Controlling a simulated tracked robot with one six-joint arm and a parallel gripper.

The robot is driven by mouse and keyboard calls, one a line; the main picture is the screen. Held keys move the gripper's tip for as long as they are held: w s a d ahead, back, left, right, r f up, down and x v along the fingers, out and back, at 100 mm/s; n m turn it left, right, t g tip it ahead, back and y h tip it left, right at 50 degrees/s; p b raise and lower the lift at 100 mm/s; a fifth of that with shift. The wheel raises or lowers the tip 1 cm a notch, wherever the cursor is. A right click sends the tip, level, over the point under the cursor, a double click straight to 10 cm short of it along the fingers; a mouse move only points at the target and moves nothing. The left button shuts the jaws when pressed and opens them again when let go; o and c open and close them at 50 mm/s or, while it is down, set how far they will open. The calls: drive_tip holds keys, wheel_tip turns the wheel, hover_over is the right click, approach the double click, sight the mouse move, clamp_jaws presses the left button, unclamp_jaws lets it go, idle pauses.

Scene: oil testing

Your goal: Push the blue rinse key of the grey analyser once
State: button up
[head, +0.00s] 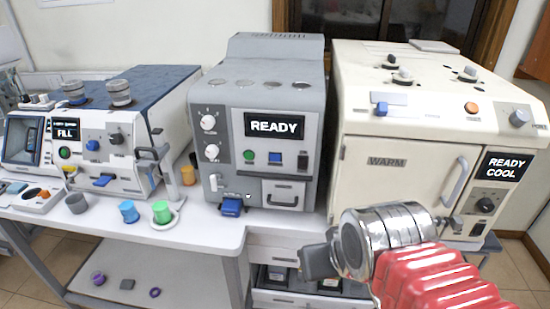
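The grey analyser (267,222) stands on the bench in the middle of the head view. Its display (274,125) reads READY. No label on the blue key is readable. My gripper (318,262) is at the lower right, in front of the bench, below and to the right of the blue key and well apart from it. Its dark fingers point left and overlap in this view, so their opening does not show.
A cream cabinet (395,180) labelled WARM stands at the right, with a READY COOL display. A blue-topped machine (165,95) showing FILL stands at the left. A blue part (231,207) juts out low on the analyser's front. Small cups (161,212) stand on the bench's front left.

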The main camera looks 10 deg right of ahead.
drive_tip(key=shift+c, duration=0.3)
clamp_jaws()
idle(1.6)
